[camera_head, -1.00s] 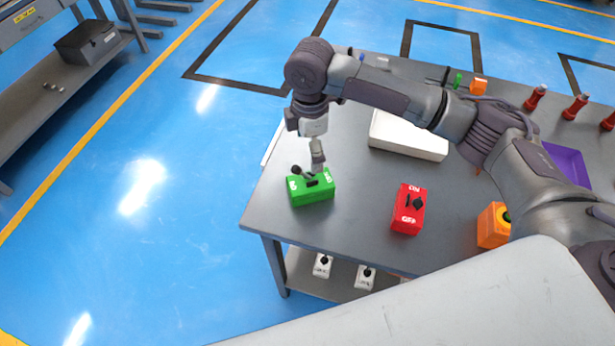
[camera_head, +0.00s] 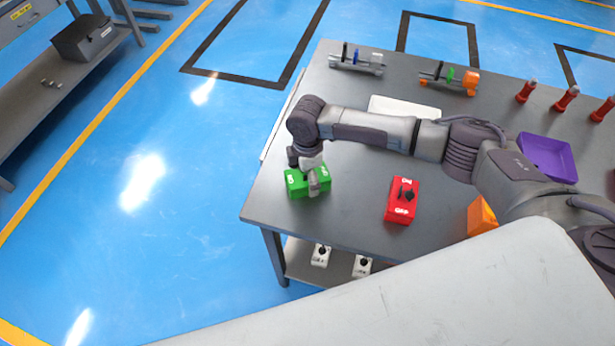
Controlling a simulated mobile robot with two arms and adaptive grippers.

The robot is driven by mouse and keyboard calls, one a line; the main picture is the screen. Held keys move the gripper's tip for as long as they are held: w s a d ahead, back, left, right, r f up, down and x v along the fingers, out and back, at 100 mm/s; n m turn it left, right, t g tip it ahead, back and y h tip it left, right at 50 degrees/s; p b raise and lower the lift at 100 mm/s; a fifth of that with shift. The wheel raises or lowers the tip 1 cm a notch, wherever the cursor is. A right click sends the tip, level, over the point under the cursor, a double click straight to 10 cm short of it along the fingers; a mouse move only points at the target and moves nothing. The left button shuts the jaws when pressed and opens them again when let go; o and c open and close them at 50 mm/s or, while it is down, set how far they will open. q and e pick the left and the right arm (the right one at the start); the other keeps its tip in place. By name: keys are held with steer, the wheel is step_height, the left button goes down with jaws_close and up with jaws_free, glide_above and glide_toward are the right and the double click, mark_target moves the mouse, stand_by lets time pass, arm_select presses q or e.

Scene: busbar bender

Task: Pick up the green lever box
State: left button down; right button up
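The green lever box (camera_head: 294,186) stands on the grey table near its left front corner, with white markings on top. My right arm reaches in from the right, and its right gripper (camera_head: 314,186) is down at the box. A finger overlaps the box's front side, right of its middle. The gripper covers the lever and part of the top. I cannot tell whether the fingers are closed on the box. The box appears to rest on the table. My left gripper is out of view.
A red lever box (camera_head: 400,207) stands right of the green one, with an orange box (camera_head: 481,215) further right, partly hidden. A white tray (camera_head: 393,106), a purple tray (camera_head: 547,158) and red bottle-like items (camera_head: 566,98) stand farther back. White lever boxes (camera_head: 321,255) sit on the lower shelf.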

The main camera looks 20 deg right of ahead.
steer(key=shift+c, duration=0.3)
steer(key=c, duration=1.3)
steer(key=shift+c, duration=1.3)
steer(key=shift+r, duration=0.15)
